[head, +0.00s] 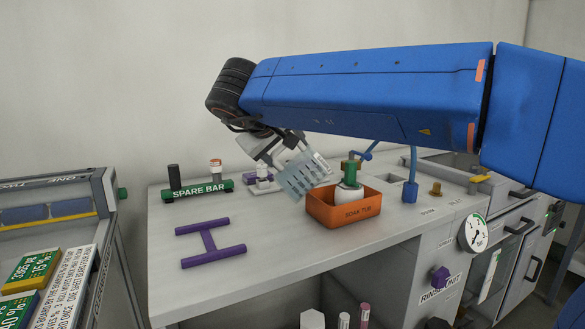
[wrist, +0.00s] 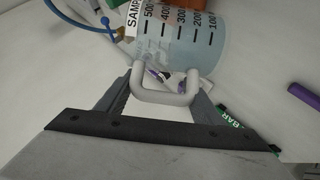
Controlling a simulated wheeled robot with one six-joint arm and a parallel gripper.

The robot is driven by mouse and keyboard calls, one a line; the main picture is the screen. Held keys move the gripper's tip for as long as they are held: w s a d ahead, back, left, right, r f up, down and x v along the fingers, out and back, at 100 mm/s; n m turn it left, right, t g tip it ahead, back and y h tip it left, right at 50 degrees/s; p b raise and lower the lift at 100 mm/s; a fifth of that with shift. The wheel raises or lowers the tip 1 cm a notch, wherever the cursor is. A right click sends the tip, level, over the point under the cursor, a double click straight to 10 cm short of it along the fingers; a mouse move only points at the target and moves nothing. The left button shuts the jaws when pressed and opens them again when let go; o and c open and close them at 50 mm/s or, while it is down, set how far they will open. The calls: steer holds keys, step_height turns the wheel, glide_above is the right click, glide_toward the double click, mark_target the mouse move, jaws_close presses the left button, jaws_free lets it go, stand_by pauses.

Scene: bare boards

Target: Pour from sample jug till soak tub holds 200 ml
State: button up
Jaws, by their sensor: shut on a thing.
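The sample jug (head: 304,176) is clear and pale blue, and it hangs tilted beside the left end of the soak tub. My gripper (head: 272,160) is shut on its handle. In the wrist view the jug (wrist: 180,45) shows a scale from 100 to 500 and a partly cut-off label, and its pale handle (wrist: 163,98) sits between my fingers (wrist: 163,85). The orange soak tub (head: 343,214) stands on the bench, and a sliver of orange (wrist: 188,4) shows at the top of the wrist view. I see no stream. The levels in jug and tub cannot be read.
A white and green piece (head: 349,188) is in or just behind the tub. A green spare bar (head: 197,190) and a purple H-shaped frame (head: 210,242) lie to the left. A blue tap-like fitting (head: 410,190) and a dial (head: 473,233) are at right. The bench front is clear.

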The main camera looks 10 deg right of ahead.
steer(key=shift+d+r+m+y, duration=0.3)
steer(key=shift+d+y, duration=0.05)
steer(key=shift+y, duration=0.05)
steer(key=shift+d+m+y, duration=0.3)
steer(key=shift+d+y, duration=0.05)
steer(key=shift+y, duration=0.15)
steer(key=shift+w+d+r+m+g+y, duration=0.15)
steer(key=shift+d+r+m+g+y, duration=0.25)
steer(key=shift+d+r+y, duration=0.4)
stand_by(2.0)
steer(key=shift+f, duration=0.1)
steer(key=shift+a+f+n+h, duration=0.4)
steer(key=shift+a+f+h, duration=0.05)
steer(key=shift+a+h, duration=0.3)
steer(key=shift+a+f+n+h, duration=0.3)
steer(key=shift+a+h, duration=0.2)
steer(key=shift+h, duration=0.15)
steer(key=shift+t, duration=0.3)
